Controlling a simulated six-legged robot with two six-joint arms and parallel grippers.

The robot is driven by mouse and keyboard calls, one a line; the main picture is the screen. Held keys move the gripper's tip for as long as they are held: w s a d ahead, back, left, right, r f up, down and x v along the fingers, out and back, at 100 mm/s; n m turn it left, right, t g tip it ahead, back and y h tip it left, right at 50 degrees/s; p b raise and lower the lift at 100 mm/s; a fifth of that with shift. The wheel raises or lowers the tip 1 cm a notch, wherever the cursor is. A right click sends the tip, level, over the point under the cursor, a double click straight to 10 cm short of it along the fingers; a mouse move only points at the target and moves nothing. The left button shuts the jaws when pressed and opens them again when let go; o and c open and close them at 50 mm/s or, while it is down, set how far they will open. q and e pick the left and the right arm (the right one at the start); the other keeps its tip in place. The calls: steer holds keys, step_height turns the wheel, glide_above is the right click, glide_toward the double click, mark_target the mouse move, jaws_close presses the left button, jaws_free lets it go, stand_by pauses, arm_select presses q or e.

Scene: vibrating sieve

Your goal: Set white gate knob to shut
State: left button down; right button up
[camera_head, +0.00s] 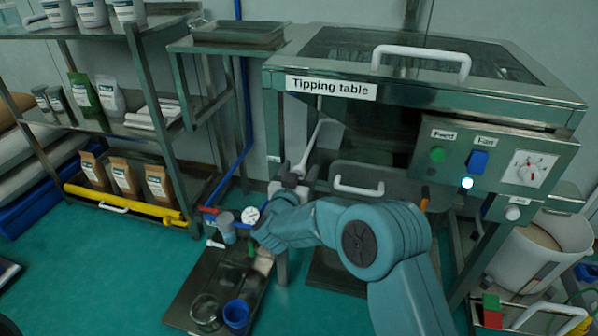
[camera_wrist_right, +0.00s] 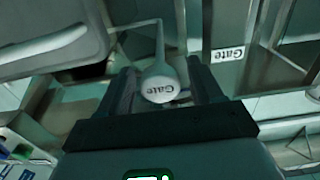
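The white gate knob (camera_wrist_right: 160,88) has a round end marked "Gate" and a thin stem. In the right wrist view it sits between the two fingers of my right gripper (camera_wrist_right: 162,75). The fingers stand apart on either side, with a visible gap to the knob. In the head view a white lever (camera_head: 313,143) slants down from the tipping table's left side to my right gripper (camera_head: 293,179), which hides its lower end. My left gripper is not in view.
The tipping table (camera_head: 420,95) stands right of the gripper, with a white-handled drawer (camera_head: 358,188) close by. A gauge (camera_head: 250,215) and valve parts are left of my arm. A tray (camera_head: 190,290) with a blue cup (camera_head: 237,314) lies below. Shelves (camera_head: 105,135) stand at left.

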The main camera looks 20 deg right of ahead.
steer(key=p+v, duration=0.3)
steer(key=v, duration=1.3)
steer(key=shift+p, duration=0.3)
steer(key=shift+s+a, duration=0.1)
steer(key=s+d+f+n+g+y, duration=0.1)
steer(key=s+f+n+g+y, duration=0.3)
steer(key=f, duration=0.6)
steer(key=s+f+g+y, duration=0.15)
steer(key=f+y, duration=0.35)
steer(key=f, duration=0.5)
steer(key=s+a+f+g+y, duration=0.15)
steer(key=s+f+g, duration=0.25)
steer(key=s, duration=0.7)
steer(key=s+f+g+y, duration=0.3)
steer(key=s+f+g, duration=0.15)
steer(key=s, duration=0.55)
step_height(320, 180, up, 28)
steer(key=p, duration=2.8)
steer(key=shift+s+a+r+n+g, duration=0.2)
steer(key=shift+s+n+g, duration=0.1)
steer(key=shift+s+n, duration=0.15)
steer(key=shift+y, duration=0.25)
